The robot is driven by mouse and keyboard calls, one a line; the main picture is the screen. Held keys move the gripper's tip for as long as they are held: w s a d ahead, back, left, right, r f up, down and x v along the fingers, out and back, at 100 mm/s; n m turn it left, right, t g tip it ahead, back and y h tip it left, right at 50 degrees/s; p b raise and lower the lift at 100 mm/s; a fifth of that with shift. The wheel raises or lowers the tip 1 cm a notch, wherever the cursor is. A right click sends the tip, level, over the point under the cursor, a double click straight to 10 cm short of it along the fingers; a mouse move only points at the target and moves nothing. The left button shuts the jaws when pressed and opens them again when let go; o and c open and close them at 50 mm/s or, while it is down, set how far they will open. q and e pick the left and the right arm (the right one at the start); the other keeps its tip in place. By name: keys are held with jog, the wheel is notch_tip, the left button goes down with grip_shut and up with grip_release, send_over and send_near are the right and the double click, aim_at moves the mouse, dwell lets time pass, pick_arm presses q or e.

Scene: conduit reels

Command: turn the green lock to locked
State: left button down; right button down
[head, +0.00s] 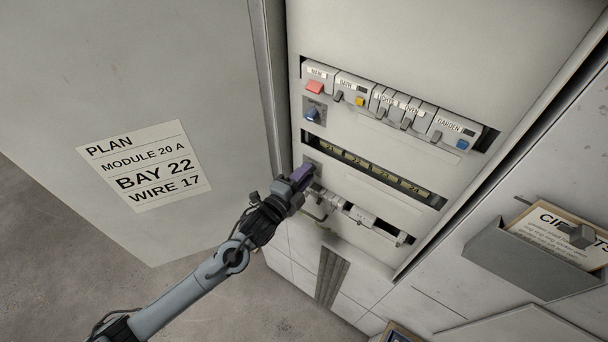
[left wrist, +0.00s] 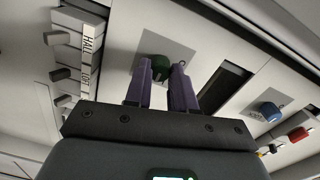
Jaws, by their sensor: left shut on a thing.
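The green lock (left wrist: 159,66) is a dark green knob on a square grey plate, seen in the left wrist view. My left gripper (left wrist: 162,76) has its purple fingers on both sides of the knob and is shut on it. In the head view my left gripper (head: 300,176) reaches the cabinet's lower left and covers the knob; part of the lock's grey plate (head: 313,163) shows behind it. The lock's pointer and marks cannot be read. My right gripper is in neither view.
A blue lock (head: 311,111) sits above, under the MAIN switch (head: 316,83). Several breakers run to the right, ending at GARDEN. A numbered slot (head: 377,171) lies right of the gripper, lower modules (head: 350,213) below. The open door (head: 240,130) stands left; a document holder (head: 525,262) is right.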

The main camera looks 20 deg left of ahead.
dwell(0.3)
pick_arm(q)
jog(key=c, duration=0.9)
grip_release()
jog(key=shift+c, duration=0.2)
jog(key=shift+s, duration=0.1)
jog(key=b+v, duration=0.2)
jog(key=v, duration=0.8)
jog(key=shift+s+b, duration=0.3)
jog(key=shift+b, duration=0.05)
jog(key=shift+a, duration=0.1)
